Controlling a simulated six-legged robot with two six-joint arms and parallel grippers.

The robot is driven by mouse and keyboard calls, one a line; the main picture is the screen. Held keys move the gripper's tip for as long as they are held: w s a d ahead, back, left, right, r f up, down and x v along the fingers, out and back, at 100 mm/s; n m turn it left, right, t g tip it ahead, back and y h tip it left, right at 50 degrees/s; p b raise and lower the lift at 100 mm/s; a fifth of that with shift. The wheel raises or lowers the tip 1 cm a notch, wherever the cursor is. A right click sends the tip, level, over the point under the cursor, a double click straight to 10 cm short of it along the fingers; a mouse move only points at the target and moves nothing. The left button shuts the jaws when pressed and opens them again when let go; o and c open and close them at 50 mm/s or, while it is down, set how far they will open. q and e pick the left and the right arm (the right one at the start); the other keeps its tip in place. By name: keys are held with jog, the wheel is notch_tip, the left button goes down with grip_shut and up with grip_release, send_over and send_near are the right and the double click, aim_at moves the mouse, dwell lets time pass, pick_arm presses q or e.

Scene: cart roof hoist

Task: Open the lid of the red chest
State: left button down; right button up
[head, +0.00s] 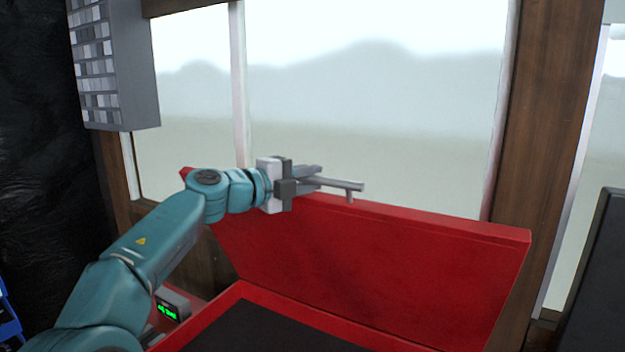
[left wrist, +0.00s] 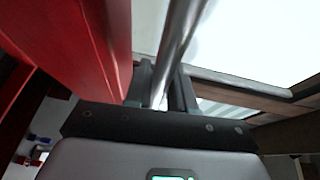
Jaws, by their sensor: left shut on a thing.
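The red chest (head: 238,292) is at the bottom of the head view, its inside dark. Its red lid (head: 400,265) stands raised, leaning back in front of the window. A grey metal bar handle (head: 345,186) is at the lid's upper edge. My left gripper (head: 308,180) is shut on this handle. In the left wrist view the bar (left wrist: 182,40) runs between the fingers (left wrist: 160,90), beside the red lid (left wrist: 105,45). My right gripper is not in view.
A window (head: 350,120) with wooden posts (head: 540,130) is behind the lid. A grey box with a tiled face (head: 115,65) hangs at upper left. A small device with a green display (head: 172,305) is by the chest's left side. A dark panel (head: 602,280) stands at right.

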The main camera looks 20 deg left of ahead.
pick_arm(q)
jog(key=shift+r, duration=0.1)
jog(key=c, duration=1.2)
grip_release()
jog(key=shift+o, duration=0.7)
jog(key=shift+s, duration=0.2)
jog(key=shift+s+a, duration=0.15)
jog(key=shift+a, duration=0.05)
jog(key=b+v, duration=0.4)
jog(key=v, duration=1.2)
